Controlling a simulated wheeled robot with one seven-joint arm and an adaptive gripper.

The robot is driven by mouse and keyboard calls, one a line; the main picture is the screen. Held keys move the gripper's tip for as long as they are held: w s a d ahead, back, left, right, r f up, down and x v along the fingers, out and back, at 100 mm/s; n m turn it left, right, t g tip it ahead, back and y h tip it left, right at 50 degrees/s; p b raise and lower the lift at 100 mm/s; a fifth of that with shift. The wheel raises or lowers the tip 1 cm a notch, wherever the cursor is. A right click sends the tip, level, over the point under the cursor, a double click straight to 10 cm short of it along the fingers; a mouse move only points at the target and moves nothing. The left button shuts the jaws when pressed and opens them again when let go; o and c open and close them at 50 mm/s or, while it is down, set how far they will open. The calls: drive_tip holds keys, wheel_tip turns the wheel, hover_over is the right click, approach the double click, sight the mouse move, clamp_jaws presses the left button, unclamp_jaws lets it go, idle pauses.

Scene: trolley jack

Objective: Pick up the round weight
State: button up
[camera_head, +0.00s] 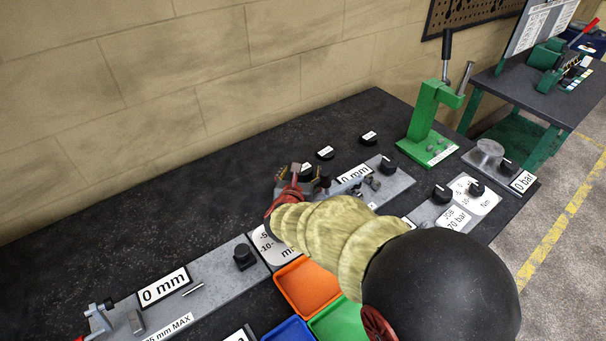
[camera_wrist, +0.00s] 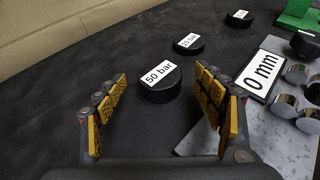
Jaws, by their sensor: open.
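Several round black weights with white labels stand on the dark bench. The nearest weight (camera_wrist: 160,88), marked "50 bar", lies just ahead of my gripper, centred between the fingers in the wrist view. In the head view this weight (camera_head: 307,174) is partly hidden by my gripper (camera_head: 302,185). A second weight (camera_wrist: 188,45) and a third weight (camera_wrist: 239,20) stand farther back; they also show in the head view, the second (camera_head: 325,154) and the third (camera_head: 368,138). My gripper (camera_wrist: 160,112) is open and empty, with yellow-padded fingers apart.
A grey measuring plate with a "0 mm" sign (camera_wrist: 262,75) lies close to my right finger. A green press (camera_head: 428,125) stands at the back right. An orange bin (camera_head: 306,287) is at the front. The bench left of the weights is clear.

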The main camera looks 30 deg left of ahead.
drive_tip(key=shift+x, duration=1.1)
drive_tip(key=c, duration=0.3)
clamp_jaws()
drive_tip(key=shift+r, duration=0.15)
